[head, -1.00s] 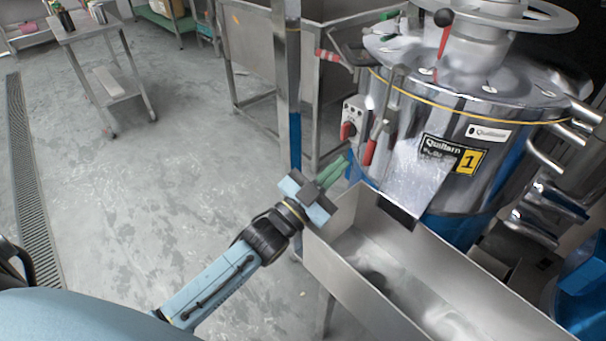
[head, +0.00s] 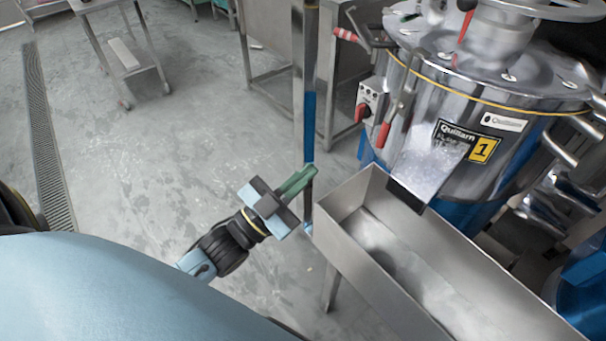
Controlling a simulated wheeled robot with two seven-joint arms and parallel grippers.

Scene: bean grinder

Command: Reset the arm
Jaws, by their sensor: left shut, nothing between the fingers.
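My left gripper (head: 298,181) has green fingers and a light blue and dark body. It is shut and empty, over the grey floor just left of the metal trough. Its fingers point up and right toward the blue-and-steel post (head: 308,120) and overlap it in the picture; I cannot tell whether they touch. The left arm runs down and left from it. The steel grinder (head: 480,110) stands at the right, with a "Quillarn" label and a yellow "1". My right gripper is not in view.
The metal trough (head: 345,200) extends from the grinder's chute (head: 428,165) to the lower right. Red-handled levers (head: 383,135) stick out at the grinder's left. A steel cart (head: 125,55) stands upper left, near a floor drain (head: 45,130). The floor between is clear.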

